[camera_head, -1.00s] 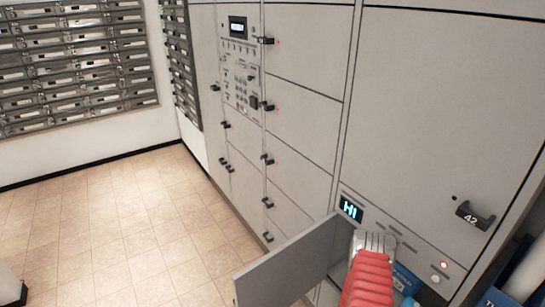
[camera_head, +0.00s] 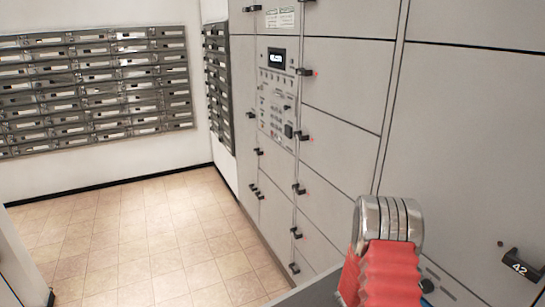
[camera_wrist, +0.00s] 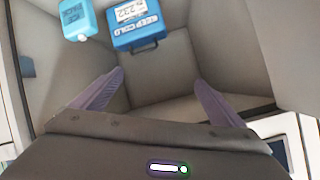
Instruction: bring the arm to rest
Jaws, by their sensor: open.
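My gripper (camera_wrist: 158,95) shows in the wrist view with its two purple-grey fingers spread apart and nothing between them. It points into a grey compartment (camera_wrist: 165,75). Beyond the fingers, a blue box (camera_wrist: 137,24) with a white label lies in that compartment, with a light-blue ice pack (camera_wrist: 75,18) to its left. Both are apart from the fingers. In the head view only my red-sleeved arm with its metal joint shows at the lower right; the gripper is hidden there.
Tall grey lockers (camera_head: 345,90) with black handles fill the right side, including handle 42 (camera_head: 522,267). A control panel (camera_head: 277,95) is set among them. Metal mailboxes (camera_head: 95,90) hang on the far wall. The tiled floor (camera_head: 150,235) at left is clear.

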